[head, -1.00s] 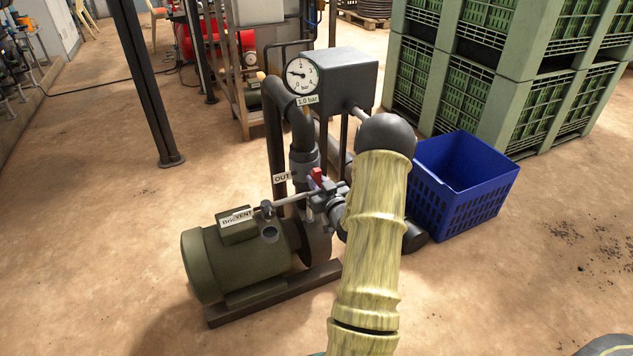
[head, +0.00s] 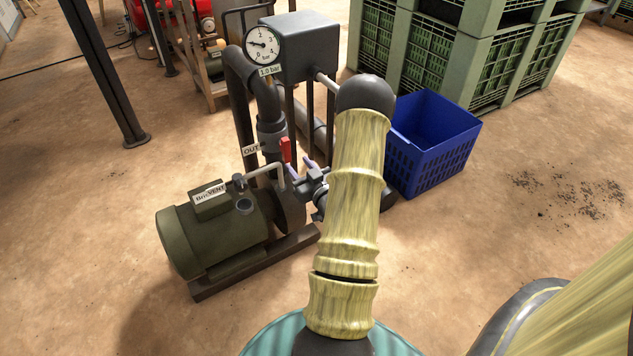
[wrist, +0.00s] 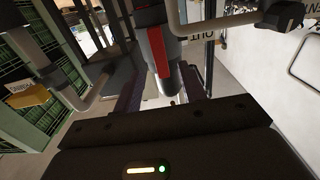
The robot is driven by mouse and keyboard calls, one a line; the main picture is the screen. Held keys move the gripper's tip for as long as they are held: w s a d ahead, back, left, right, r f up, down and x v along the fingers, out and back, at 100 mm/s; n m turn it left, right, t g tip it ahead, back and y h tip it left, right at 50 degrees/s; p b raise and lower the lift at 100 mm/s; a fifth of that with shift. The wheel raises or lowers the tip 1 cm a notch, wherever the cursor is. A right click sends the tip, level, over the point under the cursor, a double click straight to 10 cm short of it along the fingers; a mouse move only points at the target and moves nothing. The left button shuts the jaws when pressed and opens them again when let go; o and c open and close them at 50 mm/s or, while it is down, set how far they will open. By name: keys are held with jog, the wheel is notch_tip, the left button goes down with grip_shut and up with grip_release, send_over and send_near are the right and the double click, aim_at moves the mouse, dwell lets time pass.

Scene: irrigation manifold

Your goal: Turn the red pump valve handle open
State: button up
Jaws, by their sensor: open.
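The red valve handle (head: 286,150) stands nearly upright in front of the dark outlet pipe (head: 274,136), beside the OUT tag. My gripper (head: 298,164) is just to its right and slightly lower, with two purple-grey fingers pointing towards the pipe. The fingers are apart and hold nothing. In the wrist view the red handle (wrist: 157,52) runs along the grey pipe, lined up with the gap between my fingers (wrist: 160,80). I cannot tell whether a finger touches the handle. The valve body behind it is largely hidden.
The green pump motor (head: 218,238) with a VENT tag sits at lower left. A gauge (head: 262,46) labelled 1.0 bar is above, on a grey box (head: 303,45). A blue crate (head: 432,145) stands to the right, near stacked green crates (head: 470,55). Floor is clear at far left.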

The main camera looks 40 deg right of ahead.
jog(key=p+v, duration=0.1)
jog(key=v, duration=0.7)
jog(key=shift+s+p, duration=0.35)
jog(key=shift+p, duration=0.05)
jog(key=shift+a, duration=0.15)
jog(key=w+a+r+n+g+y+p, duration=0.3)
jog(key=w+a+r+g+p, duration=0.3)
jog(key=w+a, duration=0.4)
jog(key=s+a+r+g+y+p, duration=0.1)
jog(key=s+a+r+g+p, duration=0.1)
jog(key=s+a+r+g, duration=0.6)
jog(key=s+a+r+g+p, duration=0.1)
jog(key=s+a+r, duration=0.4)
jog(key=a, duration=0.7)
jog(key=w+p+v, duration=0.2)
jog(key=p+v, duration=1)
jog(key=w+r+p+v, duration=0.1)
jog(key=w+p+v, duration=0.2)
jog(key=p+v, duration=0.9)
jog(key=w+r+p+v, duration=0.1)
jog(key=w+p+v, duration=0.2)
jog(key=p+v, duration=0.9)
jog(key=shift+s+d+p, duration=0.15)
jog(key=shift+d+p, duration=0.15)
jog(key=shift+p, duration=0.6)
